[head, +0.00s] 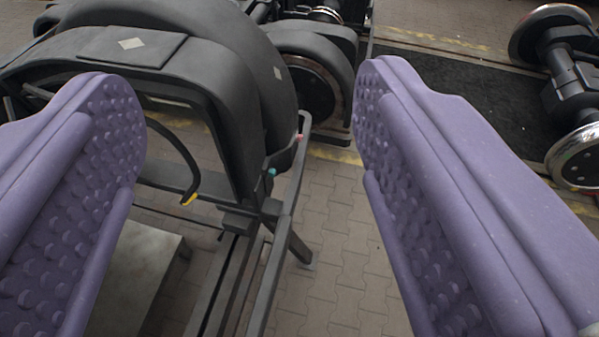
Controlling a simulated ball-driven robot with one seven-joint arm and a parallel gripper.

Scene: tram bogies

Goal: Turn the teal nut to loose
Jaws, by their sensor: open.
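The teal nut (272,172) is a small spot on the dark frame of the bogie, near the middle of the head view. A small pink or red piece (299,137) sits above and to the right of it on the same rail. My gripper (250,110) is open, with two purple padded fingers wide apart at the left and right. The nut shows in the gap between the fingers, farther off, and nothing touches it. The nut's turn position is too small to tell.
The black bogie (215,60) with curved covers fills the upper left. A yellow-tipped hose end (189,199) hangs below it. A pale slab (140,270) lies low at left. Wheelsets (575,150) stand at the right. Paved floor (335,230) is clear at lower middle.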

